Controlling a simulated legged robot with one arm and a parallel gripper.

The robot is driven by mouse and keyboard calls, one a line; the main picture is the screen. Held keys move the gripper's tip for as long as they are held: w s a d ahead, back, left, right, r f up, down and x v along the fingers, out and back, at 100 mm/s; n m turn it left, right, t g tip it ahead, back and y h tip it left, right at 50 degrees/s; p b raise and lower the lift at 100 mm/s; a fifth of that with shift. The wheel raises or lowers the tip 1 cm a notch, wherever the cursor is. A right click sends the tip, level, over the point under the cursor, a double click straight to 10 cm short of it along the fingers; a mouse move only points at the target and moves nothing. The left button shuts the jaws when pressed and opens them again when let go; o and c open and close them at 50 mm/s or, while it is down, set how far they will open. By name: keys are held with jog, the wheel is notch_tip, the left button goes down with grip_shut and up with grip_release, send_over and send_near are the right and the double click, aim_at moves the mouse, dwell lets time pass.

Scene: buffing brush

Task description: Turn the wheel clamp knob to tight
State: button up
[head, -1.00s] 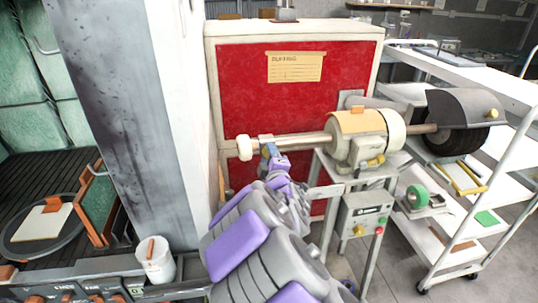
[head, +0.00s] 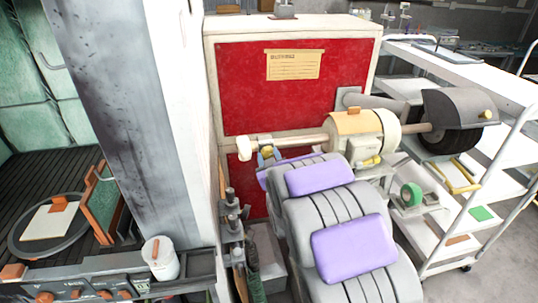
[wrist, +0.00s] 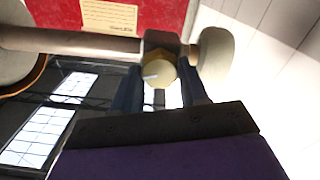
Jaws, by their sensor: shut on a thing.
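The wheel clamp knob (wrist: 159,74) is a round tan knob with a pale mark, under a dark block on the shaft in the wrist view. My gripper (wrist: 160,88) has its two dark blue fingers on either side of the knob, shut on it. In the head view my gripper (head: 267,155) is at the left end of the machine's shaft, mostly hidden behind my arm. A white wheel (wrist: 215,54) sits at the shaft's end, also visible in the head view (head: 244,149).
The buffing machine (head: 362,135) stands before a red panel (head: 245,85). A dark guarded wheel (head: 455,108) is at its right end. A white shelf cart (head: 490,80) stands right. A white cup (head: 162,262) and a grey pillar (head: 125,110) are at left.

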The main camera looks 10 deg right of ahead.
jog(key=shift+f+m+p, duration=0.25)
jog(key=shift+m+p, duration=0.05)
jog(key=shift+m, duration=1.4)
jog(key=o, duration=0.8)
jog(key=shift+w, duration=0.1)
jog(key=shift+o, duration=1.3)
jog(key=shift+r, duration=0.2)
